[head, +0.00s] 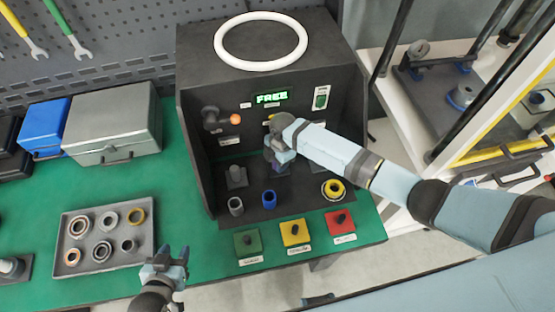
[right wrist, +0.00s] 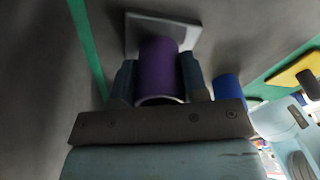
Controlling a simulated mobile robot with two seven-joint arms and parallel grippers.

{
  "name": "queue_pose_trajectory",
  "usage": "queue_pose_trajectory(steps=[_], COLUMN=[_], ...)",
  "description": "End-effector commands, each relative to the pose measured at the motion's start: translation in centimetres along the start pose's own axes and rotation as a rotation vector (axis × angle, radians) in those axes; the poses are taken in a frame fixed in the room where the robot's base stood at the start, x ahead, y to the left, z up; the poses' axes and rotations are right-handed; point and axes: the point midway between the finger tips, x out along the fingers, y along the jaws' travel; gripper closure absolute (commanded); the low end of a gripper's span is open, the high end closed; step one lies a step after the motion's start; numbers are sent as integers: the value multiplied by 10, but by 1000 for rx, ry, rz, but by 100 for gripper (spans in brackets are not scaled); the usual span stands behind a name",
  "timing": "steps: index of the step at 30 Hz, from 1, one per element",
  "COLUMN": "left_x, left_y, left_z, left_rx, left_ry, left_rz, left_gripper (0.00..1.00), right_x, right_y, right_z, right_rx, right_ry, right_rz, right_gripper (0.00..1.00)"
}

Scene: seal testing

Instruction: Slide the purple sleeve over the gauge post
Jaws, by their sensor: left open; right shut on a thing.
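The purple sleeve (right wrist: 160,68) shows in the right wrist view, between the two fingers of my right gripper (head: 279,158), which is shut on it. Its pale open rim faces the camera. A pale grey square plate (right wrist: 190,34) lies right behind its far end. I cannot tell whether a post is inside the sleeve. In the head view my gripper, inside the dark test booth (head: 195,140), mostly hides the sleeve and the spot below it. Grey posts on square bases stand to the left (head: 237,176) and right (head: 316,173) of it. My left gripper (head: 171,256) is open and empty near the bench's front.
A grey sleeve (head: 236,206), a blue sleeve (head: 269,199) and a yellow ring (head: 333,189) stand in the booth's front row. Green, yellow and red button boxes (head: 295,232) sit before it. A tray of rings (head: 69,261) lies left. The display (head: 272,97) reads FREE.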

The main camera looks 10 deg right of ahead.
Motion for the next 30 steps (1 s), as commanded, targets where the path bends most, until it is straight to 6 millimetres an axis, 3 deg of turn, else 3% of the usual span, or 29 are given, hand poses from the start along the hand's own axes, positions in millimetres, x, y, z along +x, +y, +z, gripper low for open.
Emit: queue_pose_trajectory(steps=[8, 9, 12, 13, 21, 30], left_x=[2, 3, 3, 3, 0, -20], left_y=[-2, -2, -2, -2, -2, 0], left_z=[-7, -8, -8, -8, -7, -28], left_rx=[3, 4, 5, 5, 4, 1], left_ry=[11, 12, 13, 13, 8, -3], left_rz=[-1, -2, -2, -2, -1, 1], left_gripper=[57, 57, 57, 57, 57, 57], right_x=[1, 1, 1, 1, -1, -36], right_y=[0, 0, 0, 0, 0, 0], right_z=[2, 2, 1, 1, 0, -4], right_rx=[1, 1, 1, 1, 0, -1], right_ry=[-2, -2, -2, -1, -1, 0], right_rz=[0, 0, 0, 0, 0, 1], right_gripper=[89, 55, 32, 29, 29, 29])
